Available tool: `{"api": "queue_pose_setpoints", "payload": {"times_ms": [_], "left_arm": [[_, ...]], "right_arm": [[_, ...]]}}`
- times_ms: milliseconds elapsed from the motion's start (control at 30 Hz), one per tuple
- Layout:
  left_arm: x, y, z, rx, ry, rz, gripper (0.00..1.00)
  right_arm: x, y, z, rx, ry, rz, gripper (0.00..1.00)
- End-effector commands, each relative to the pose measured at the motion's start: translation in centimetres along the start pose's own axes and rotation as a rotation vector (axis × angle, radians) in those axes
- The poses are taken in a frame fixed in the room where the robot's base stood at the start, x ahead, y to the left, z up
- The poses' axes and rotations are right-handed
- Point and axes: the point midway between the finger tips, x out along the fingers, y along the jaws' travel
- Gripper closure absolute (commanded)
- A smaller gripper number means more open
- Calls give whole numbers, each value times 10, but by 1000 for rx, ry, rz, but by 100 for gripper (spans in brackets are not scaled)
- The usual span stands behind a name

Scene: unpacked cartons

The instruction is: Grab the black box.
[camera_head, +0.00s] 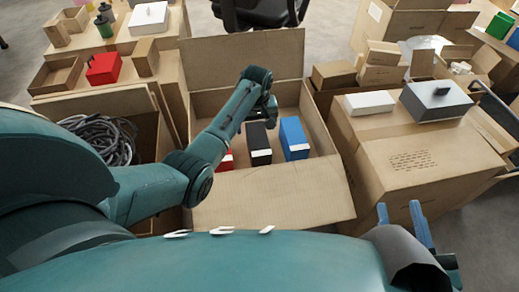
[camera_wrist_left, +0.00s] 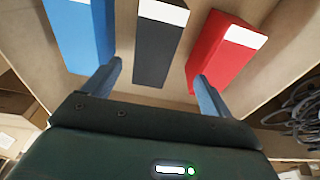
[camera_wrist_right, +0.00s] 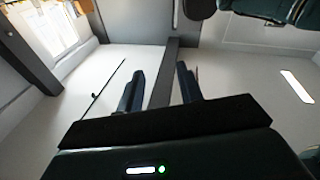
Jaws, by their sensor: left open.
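The black box (camera_head: 259,143) stands inside an open carton (camera_head: 270,199), between a red box (camera_head: 226,160) and a blue box (camera_head: 294,138). In the left wrist view the black box (camera_wrist_left: 158,48) has a white label at its end. My left gripper (camera_wrist_left: 155,85) is open, its two blue fingers pointing at the black box with one on each side of its line. The fingers are empty; I cannot tell how far they are from it. In the head view the left arm's wrist hides the fingers. My right gripper (camera_head: 404,212) is empty and open, away from the carton at the lower right.
The carton's raised flap (camera_head: 250,60) stands at the back. A carton (camera_head: 420,160) on the right bears a white box (camera_head: 369,103) and a dark grey box (camera_head: 436,101). Coiled cables (camera_head: 100,138) lie in a carton on the left. The carton floor around the boxes is partly free.

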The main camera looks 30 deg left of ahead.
Motion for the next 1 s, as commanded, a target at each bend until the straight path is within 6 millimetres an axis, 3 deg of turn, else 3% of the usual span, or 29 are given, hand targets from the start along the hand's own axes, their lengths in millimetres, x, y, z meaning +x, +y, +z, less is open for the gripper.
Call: {"api": "queue_pose_setpoints", "payload": {"times_ms": [33,100,367,500,700,1000], "left_arm": [[16,0,0,0,0,-1,15],[27,0,0,1,1,0,15],[46,1,-1,2,4,2,15],[65,5,-1,2,3,1,15],[90,8,-1,2,3,1,15],[93,8,-2,2,4,2,15]], "right_arm": [[0,-1,5,12,11,-1,64],[2,-2,5,30,21,-2,64],[4,-3,3,67,38,-7,64],[4,-6,8,99,55,-13,64],[10,-4,-2,106,135,-27,64],[13,-1,-11,89,171,-28,64]]}}
